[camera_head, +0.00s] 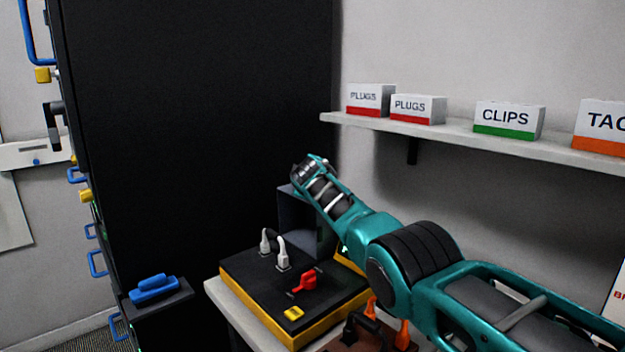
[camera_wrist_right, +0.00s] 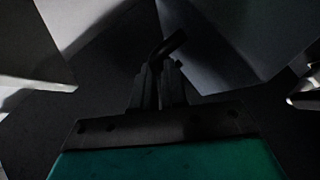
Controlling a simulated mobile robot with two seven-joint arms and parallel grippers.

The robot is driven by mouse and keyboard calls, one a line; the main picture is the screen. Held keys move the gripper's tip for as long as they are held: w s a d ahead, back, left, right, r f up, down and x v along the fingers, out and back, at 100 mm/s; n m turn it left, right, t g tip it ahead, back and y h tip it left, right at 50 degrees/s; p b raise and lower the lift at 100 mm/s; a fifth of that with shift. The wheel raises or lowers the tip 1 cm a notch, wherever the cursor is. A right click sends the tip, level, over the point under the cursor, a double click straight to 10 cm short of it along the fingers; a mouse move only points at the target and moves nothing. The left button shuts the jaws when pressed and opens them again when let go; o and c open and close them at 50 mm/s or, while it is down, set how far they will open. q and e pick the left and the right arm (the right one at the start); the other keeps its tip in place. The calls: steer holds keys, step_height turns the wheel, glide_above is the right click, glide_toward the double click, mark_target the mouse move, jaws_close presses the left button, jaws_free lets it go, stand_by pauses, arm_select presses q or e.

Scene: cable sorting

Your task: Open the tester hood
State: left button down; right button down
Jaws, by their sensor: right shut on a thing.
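The tester (camera_head: 255,290) is a yellow box with a black top on a light bench. Its hood (camera_head: 297,222), a dark grey panel, stands raised at the back of the tester, partly behind my right arm. My right arm reaches in from the right over the tester, and its wrist is above the hood; the fingers are not clear in the head view. In the right wrist view my right gripper (camera_wrist_right: 160,76) is shut on a dark bar (camera_wrist_right: 170,43), which looks like the hood's handle. My left gripper is not in view.
White plugs (camera_head: 282,252), a red lever (camera_head: 304,281) and a yellow button (camera_head: 293,313) are on the tester's top. A tall black cabinet (camera_head: 200,120) stands behind it. A shelf (camera_head: 450,134) with labelled boxes is at right. A blue-handled object (camera_head: 154,288) sits at lower left.

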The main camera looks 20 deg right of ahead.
steer(key=shift+w+r, duration=0.1)
steer(key=shift+r, duration=0.6)
steer(key=c, duration=1.2)
jaws_free()
steer(key=shift+o, duration=0.2)
steer(key=shift+f, duration=0.25)
steer(key=shift+s+a, duration=0.1)
steer(key=shift+s, duration=0.1)
steer(key=shift+s+a+r+p, duration=0.2)
steer(key=shift+s+a+p, duration=0.15)
steer(key=shift+p, duration=0.3)
steer(key=shift+s+r+p, duration=0.2)
steer(key=shift+s+p, duration=0.3)
steer(key=shift+s, duration=0.25)
steer(key=v, duration=1)
steer(key=shift+s, duration=0.15)
